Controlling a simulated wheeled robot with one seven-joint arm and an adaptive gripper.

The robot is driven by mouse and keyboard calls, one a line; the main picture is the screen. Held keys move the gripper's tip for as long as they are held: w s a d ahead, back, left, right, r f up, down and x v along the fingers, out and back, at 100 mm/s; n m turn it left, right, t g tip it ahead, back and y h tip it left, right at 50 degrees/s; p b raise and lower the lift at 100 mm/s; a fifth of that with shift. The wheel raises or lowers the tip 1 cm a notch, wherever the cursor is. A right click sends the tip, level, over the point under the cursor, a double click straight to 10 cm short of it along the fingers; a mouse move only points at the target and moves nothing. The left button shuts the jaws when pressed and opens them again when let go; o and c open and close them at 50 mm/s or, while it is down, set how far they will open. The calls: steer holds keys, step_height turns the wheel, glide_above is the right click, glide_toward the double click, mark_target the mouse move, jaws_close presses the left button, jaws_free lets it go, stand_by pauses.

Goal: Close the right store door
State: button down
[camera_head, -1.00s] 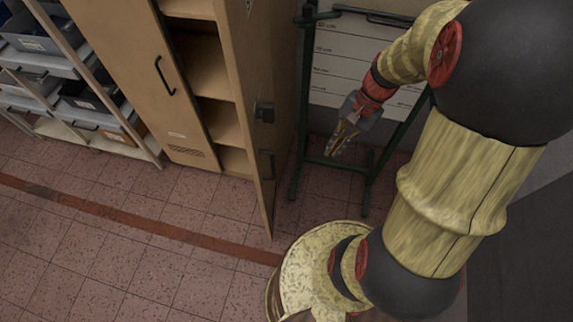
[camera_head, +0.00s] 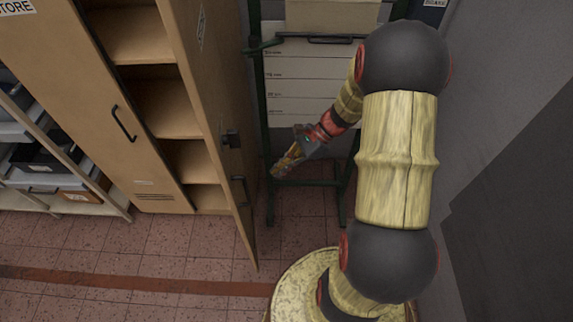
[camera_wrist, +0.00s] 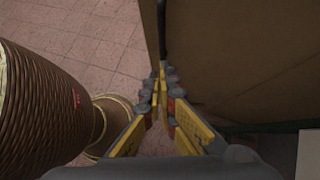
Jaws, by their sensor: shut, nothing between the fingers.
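The store cabinet stands at the left in the head view. Its left door (camera_head: 62,92) is shut. Its right door (camera_head: 205,100) stands wide open, swung out toward me, with a dark handle (camera_head: 240,190) and a lock fitting on it. Bare shelves (camera_head: 170,105) show in the opening. My gripper (camera_head: 280,172) is shut and empty, just right of the open door's outer side. In the wrist view my gripper (camera_wrist: 160,85) has its fingers together close to a brown panel (camera_wrist: 240,50), which appears to be the door. I cannot tell whether they touch.
A rack with grey bins (camera_head: 45,160) is at the far left. A grey wall (camera_head: 500,70) is at the right. Tiled floor (camera_head: 130,245) in front of the cabinet is clear.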

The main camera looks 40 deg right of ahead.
mark_target(248, 192)
steer(key=shift+w+a+f+b, duration=0.15)
steer(key=shift+w+a+f, duration=0.25)
steer(key=shift+a, duration=0.75)
steer(key=shift+w+a+f+b, duration=0.1)
steer(key=shift+w+a+f, duration=0.15)
steer(key=shift+a+f, duration=0.6)
steer(key=shift+w+a+f+b, duration=0.2)
steer(key=shift+w+a, duration=0.1)
steer(key=shift+a, duration=1.1)
